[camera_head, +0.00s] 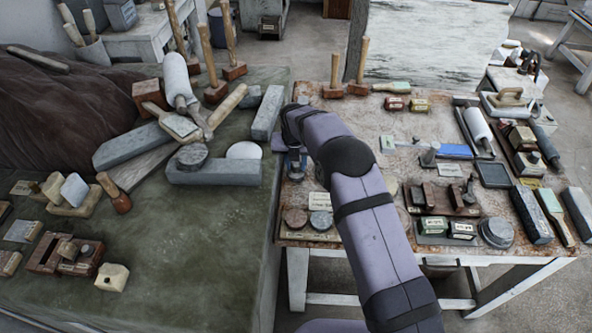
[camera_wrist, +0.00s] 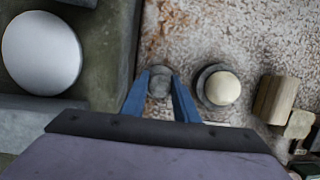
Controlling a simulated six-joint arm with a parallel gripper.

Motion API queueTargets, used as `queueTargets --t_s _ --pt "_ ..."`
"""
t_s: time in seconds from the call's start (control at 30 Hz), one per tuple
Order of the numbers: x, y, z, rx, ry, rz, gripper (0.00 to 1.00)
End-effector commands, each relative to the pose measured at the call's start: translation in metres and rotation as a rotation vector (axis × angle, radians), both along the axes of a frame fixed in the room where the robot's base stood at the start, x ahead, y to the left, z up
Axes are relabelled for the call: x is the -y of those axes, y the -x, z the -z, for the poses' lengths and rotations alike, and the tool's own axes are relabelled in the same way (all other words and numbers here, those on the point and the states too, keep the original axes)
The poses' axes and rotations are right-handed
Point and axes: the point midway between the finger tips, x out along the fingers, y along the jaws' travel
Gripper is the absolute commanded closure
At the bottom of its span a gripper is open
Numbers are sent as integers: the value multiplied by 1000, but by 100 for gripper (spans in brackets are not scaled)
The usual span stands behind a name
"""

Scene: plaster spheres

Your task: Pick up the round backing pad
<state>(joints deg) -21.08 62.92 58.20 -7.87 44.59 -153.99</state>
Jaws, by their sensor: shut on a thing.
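My gripper (camera_head: 296,163) points down at the left edge of the speckled work table. In the wrist view its two blue fingers (camera_wrist: 160,95) are closed in on a small grey round piece, which I take to be the round backing pad (camera_wrist: 159,82). The fingers touch its sides, and its lower part is hidden between them. I cannot tell whether it is clear of the table. In the head view my gripper and arm mostly hide it.
A grey disc with a cream knob (camera_wrist: 222,88) stands close right of the fingers. Left, a grey block (camera_head: 215,172) and a white round piece (camera_head: 243,150) lie on the green-topped table (camera_head: 190,250). Two round pieces (camera_head: 307,219) sit at the front edge.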

Motion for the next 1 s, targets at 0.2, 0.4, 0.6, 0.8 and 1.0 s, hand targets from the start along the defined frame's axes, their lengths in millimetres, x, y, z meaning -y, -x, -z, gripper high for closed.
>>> queueTargets --t_s 0.2,0.4,0.6,0.8,1.0 --pt "0 0 -1 0 0 0 96" --pt "0 -1 -18 4 -1 0 96" --pt "0 -1 -51 5 -2 -1 96" --pt "0 -1 -81 3 -1 1 96" --pt "0 0 -97 0 0 0 96"
